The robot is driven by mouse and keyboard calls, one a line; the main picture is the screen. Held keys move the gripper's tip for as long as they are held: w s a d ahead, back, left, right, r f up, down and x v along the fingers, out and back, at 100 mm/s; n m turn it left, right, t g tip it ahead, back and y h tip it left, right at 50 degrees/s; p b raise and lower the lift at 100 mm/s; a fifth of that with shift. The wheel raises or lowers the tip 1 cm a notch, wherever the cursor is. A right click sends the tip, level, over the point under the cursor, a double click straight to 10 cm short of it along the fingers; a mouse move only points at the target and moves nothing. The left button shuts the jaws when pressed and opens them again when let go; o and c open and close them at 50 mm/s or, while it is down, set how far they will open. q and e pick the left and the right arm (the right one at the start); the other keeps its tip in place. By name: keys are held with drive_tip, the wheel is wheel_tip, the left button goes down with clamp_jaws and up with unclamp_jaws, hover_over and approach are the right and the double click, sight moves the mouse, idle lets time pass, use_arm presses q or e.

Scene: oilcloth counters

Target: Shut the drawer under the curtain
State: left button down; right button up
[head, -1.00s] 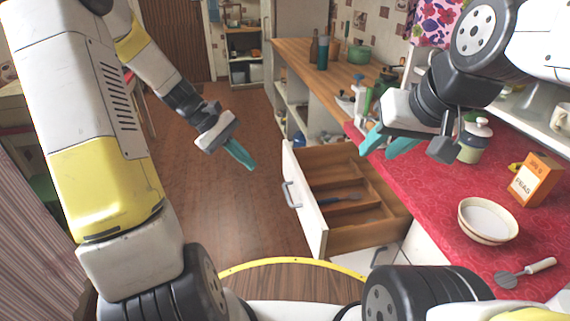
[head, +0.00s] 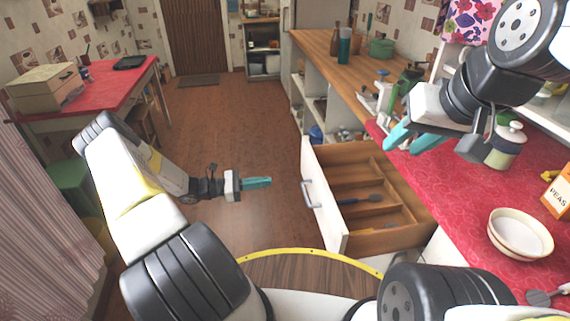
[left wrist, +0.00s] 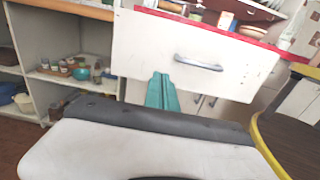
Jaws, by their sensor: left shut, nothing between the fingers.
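The drawer (head: 325,211) stands pulled out from under the red counter in the head view. It has a white front, a grey bar handle (head: 307,194) and a wooden divided inside with utensils in it. The left wrist view shows the drawer front (left wrist: 150,50) face on, with its handle (left wrist: 198,63). My left gripper (head: 264,182) is shut and empty, in front of the drawer front and apart from it, pointing at it. Its teal fingers (left wrist: 162,92) show below and left of the handle. My right gripper (head: 408,138) is open and empty over the counter's edge. The curtain is the flowered cloth (head: 472,20) at the upper right.
The red counter (head: 440,195) holds a bowl (head: 519,234), a lidded jar (head: 505,145), a peas box (head: 558,195) and a spatula. A red table (head: 120,83) with a box stands at the left. The floor before the drawer is clear.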

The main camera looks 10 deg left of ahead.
sight(309, 177)
use_arm(q)
drive_tip(key=x, duration=1.2)
drive_tip(key=shift+d, duration=0.4)
drive_tip(key=shift+d, duration=0.1)
